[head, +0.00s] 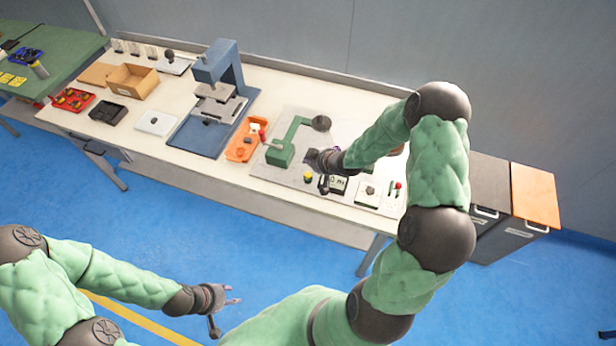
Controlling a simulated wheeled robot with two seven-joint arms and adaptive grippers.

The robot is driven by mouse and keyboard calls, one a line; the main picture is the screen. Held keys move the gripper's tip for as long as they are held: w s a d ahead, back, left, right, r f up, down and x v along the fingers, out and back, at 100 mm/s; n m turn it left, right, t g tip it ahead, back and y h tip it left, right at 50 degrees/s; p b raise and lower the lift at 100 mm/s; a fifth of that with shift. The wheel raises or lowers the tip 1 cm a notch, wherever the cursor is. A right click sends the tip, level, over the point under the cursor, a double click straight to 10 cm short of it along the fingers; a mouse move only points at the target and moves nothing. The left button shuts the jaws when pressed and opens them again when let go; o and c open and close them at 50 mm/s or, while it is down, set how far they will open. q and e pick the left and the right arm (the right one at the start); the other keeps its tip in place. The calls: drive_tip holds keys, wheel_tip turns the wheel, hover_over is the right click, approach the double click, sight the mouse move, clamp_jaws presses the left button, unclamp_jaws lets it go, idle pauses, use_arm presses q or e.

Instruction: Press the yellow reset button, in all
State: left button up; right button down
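The yellow reset button (308,176) is a small yellow cap on a dark base. It stands on the grey base plate of the coil winder (287,152), left of a small display box (338,183). My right gripper (309,156) is just above and behind the button in the picture, close to the winder's green arm. I cannot tell its height above the plate, and its fingers are too small and dark to read. The button's top shows no contact. My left gripper (236,296) is over the blue floor in front of the bench, empty, with its fingertips apart.
An orange tray (233,151) and a blue press (220,75) stand left of the winder. A white plate with a knob (368,193) and a small red-topped device (397,186) are at the right. Dark drawer cabinets (485,190) stand beyond the bench's right end.

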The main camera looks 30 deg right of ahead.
sight(309, 177)
use_arm(q)
drive_tip(key=shift+f+b, duration=2)
drive_tip(key=shift+f, duration=0.35)
use_arm(e)
drive_tip(key=shift+f, duration=2.95)
use_arm(q)
drive_tip(key=shift+f, duration=0.1)
use_arm(e)
drive_tip(key=shift+f, duration=0.1)
use_arm(q)
drive_tip(key=shift+f+b, duration=0.25)
drive_tip(key=shift+b, duration=0.1)
use_arm(e)
drive_tip(key=shift+f, duration=0.3)
use_arm(q)
drive_tip(key=shift+f+b, duration=0.45)
use_arm(e)
drive_tip(key=shift+f, duration=0.5)
use_arm(q)
drive_tip(key=shift+r+p, duration=0.75)
use_arm(e)
drive_tip(key=shift+r, duration=0.95)
drive_tip(key=shift+r+p, duration=2.05)
drive_tip(key=shift+r, duration=0.5)
use_arm(q)
wheel_tip(309, 177, up, 4)
